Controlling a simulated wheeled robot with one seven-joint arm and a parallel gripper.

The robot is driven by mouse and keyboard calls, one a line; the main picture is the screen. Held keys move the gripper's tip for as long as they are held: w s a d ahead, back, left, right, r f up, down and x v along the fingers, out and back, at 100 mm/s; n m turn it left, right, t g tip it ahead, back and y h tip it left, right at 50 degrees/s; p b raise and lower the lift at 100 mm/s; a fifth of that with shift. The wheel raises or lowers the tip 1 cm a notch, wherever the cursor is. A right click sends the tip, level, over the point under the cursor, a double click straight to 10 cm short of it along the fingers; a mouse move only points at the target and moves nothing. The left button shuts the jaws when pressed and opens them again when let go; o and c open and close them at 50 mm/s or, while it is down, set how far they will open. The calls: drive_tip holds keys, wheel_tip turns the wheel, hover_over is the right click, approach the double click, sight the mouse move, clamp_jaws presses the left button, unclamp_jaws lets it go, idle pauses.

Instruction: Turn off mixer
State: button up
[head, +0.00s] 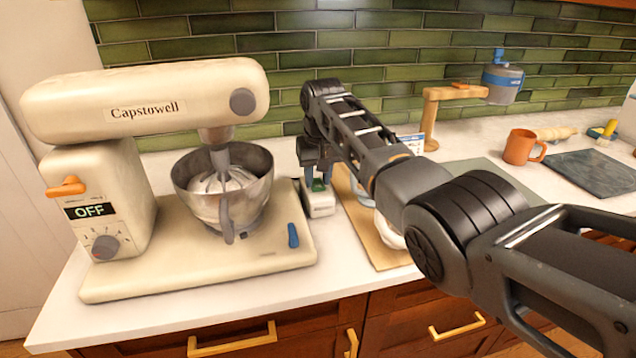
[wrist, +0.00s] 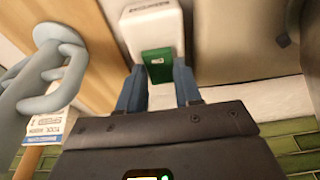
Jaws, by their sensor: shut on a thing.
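The cream mixer (head: 150,95) stands at the left of the counter. Its display (head: 90,210) reads OFF, with an orange lever (head: 67,187) above and a grey dial (head: 104,248) below. Its metal bowl (head: 224,190) is under the head. My gripper (head: 318,180) is just right of the mixer base, pointing down. In the wrist view my gripper (wrist: 158,75) has its blue fingers closed on either side of a green block (wrist: 157,62). The block is at the end of a small white box (wrist: 153,28), which also shows in the head view (head: 319,205).
A wooden board (head: 385,255) with a pale looped object (wrist: 55,65) lies right of the white box. A blue lever (head: 293,235) is on the mixer base. Further right are a wooden stand (head: 430,120), an orange mug (head: 522,147) and a dark slab (head: 590,172).

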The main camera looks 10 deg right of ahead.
sight(319, 186)
drive_tip(key=shift+w+f+g+b, duration=0.1)
drive_tip(key=shift+w+g+b, duration=0.15)
drive_tip(key=shift+b, duration=0.4)
drive_tip(key=shift+s+r+g, duration=0.1)
drive_tip(key=shift+r+g, duration=0.1)
drive_tip(key=shift+g, duration=0.05)
drive_tip(key=o, duration=1)
drive_tip(key=shift+o, duration=0.2)
wheel_tip(319, 186, up, 8)
drive_tip(key=s, duration=0.1)
drive_tip(key=shift+f+b, duration=0.15)
drive_tip(key=shift+b, duration=0.3)
